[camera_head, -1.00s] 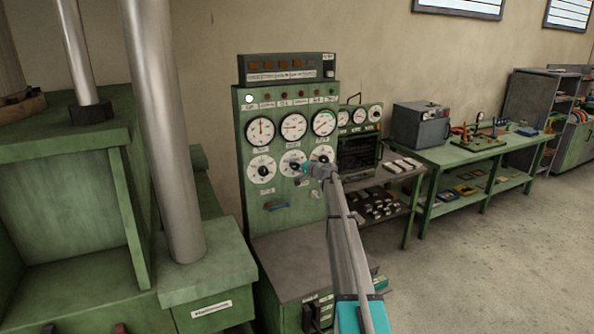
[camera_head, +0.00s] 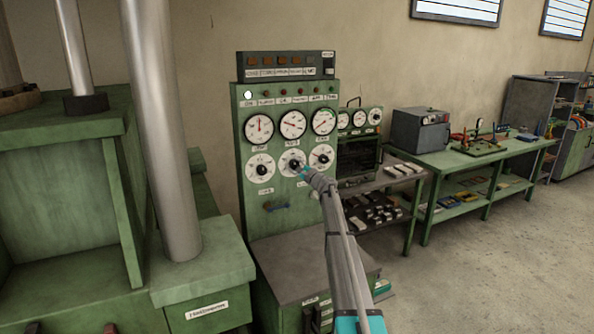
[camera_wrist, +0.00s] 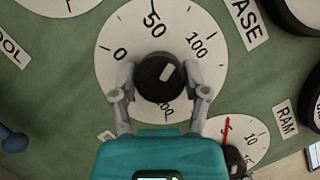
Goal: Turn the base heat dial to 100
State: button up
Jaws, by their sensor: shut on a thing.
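The base heat dial is a black knob (camera_wrist: 160,78) on a round white face (camera_wrist: 118,28) marked 0, 50 and 100, with a BASE label (camera_wrist: 247,24) beside it. In the wrist view, the knob's white pointer mark points up and right, roughly toward the 100. My gripper (camera_wrist: 158,90) has one finger on each side of the knob and is shut on it. In the head view, the dial (camera_head: 288,156) is the middle of three on the green panel (camera_head: 243,122), and my gripper (camera_head: 300,168) reaches it from the lower right.
A second dial (camera_head: 260,168) is to the left and a third (camera_head: 324,155) close to the right, near my arm. Round gauges (camera_head: 292,124) sit above. A grey ledge (camera_head: 300,268) juts out below. A shelf with small parts (camera_head: 375,210) stands to the right.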

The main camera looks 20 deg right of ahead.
jog(key=shift+m+t+h+b, duration=0.4)
jog(key=shift+m+t+h, duration=0.1)
jog(key=shift+m, duration=0.9)
jog(key=shift+m+t+h+b, duration=0.4)
jog(key=shift+m+t, duration=0.1)
jog(key=shift+m, duration=0.9)
jog(key=o, duration=1.1)
jog(key=shift+o, duration=0.2)
jog(key=shift+s, duration=0.1)
